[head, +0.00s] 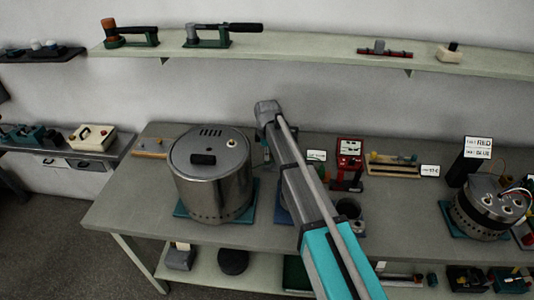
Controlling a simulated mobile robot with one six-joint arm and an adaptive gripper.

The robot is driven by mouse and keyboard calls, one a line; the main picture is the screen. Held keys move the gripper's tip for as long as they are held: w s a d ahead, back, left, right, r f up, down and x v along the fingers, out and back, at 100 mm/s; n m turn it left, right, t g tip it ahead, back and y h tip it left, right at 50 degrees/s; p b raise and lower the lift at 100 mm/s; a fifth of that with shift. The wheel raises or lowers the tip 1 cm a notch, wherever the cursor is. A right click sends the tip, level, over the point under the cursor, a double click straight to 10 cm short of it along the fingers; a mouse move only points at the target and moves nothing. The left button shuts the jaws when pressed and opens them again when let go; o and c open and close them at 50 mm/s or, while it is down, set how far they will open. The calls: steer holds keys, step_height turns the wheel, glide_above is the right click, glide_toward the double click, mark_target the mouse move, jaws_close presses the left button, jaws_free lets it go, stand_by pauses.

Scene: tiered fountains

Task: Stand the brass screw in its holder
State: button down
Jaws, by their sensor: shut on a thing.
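My arm reaches up from the bottom of the head view, across the middle of the bench. Its far end is by the wall side of the bench, just right of a large steel drum (212,178). My gripper is hidden behind the arm, so its jaws and anything in them do not show. I cannot make out the brass screw for certain. A small pale knob-like piece (231,143) sits on the drum's lid, too small to identify. I cannot tell which item is the screw's holder.
The bench (125,205) carries a red instrument (349,152), a wooden rack (393,168) and a smaller steel drum (490,207). A long wall shelf (310,46) runs above. The bench's front left is clear. Several items fill the lower shelf.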

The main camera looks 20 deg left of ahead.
steer(key=shift+f+b, duration=1.35)
stand_by(0.7)
steer(key=shift+c, duration=1.7)
jaws_free()
steer(key=shift+r, duration=0.15)
step_height(320, 180, up, 8)
steer(key=p, duration=0.8)
steer(key=shift+r, duration=0.1)
steer(key=shift+d, duration=0.1)
